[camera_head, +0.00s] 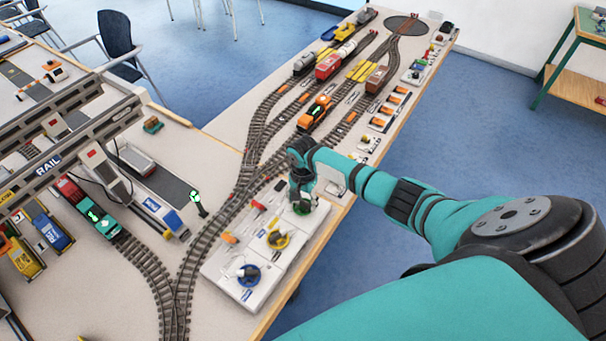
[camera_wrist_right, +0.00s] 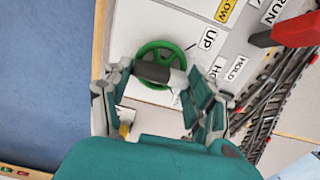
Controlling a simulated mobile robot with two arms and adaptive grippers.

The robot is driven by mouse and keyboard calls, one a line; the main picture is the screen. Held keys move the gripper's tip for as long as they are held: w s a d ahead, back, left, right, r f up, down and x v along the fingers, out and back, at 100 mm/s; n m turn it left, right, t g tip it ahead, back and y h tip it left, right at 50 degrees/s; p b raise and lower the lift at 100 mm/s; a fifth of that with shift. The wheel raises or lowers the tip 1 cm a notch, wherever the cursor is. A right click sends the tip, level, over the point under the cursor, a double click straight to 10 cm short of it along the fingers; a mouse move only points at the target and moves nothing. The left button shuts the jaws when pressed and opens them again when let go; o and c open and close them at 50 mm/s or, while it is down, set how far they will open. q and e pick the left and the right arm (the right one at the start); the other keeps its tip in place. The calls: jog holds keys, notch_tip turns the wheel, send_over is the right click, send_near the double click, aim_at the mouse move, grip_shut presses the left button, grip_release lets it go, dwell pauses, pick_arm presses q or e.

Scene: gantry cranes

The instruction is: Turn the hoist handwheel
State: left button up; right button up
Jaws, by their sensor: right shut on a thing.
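The green handwheel (camera_wrist_right: 160,52) lies on the white control panel (camera_head: 225,267), with its dark handle (camera_wrist_right: 151,71) between the fingers of my right gripper (camera_wrist_right: 158,82) in the wrist view. Lettering beside it reads "UP" and part of "HO". My right gripper (camera_head: 302,193) reaches down over the panel's far end in the head view and is shut on the handle. Only a green edge of the wheel (camera_head: 302,210) shows below it there. My left gripper is not in view.
A yellow handwheel (camera_head: 278,240) and a blue handwheel (camera_head: 248,275) sit nearer on the same panel. A red lever (camera_wrist_right: 297,31) stands close to the gripper. Model tracks (camera_head: 197,245) run along the panel's left. The table's edge and blue floor lie to the right.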

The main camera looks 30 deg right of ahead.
aim_at(303, 201)
dwell(0.4)
jog(key=o, duration=1.2)
notch_tip(303, 201, up, 12)
jog(key=shift+r, duration=0.1)
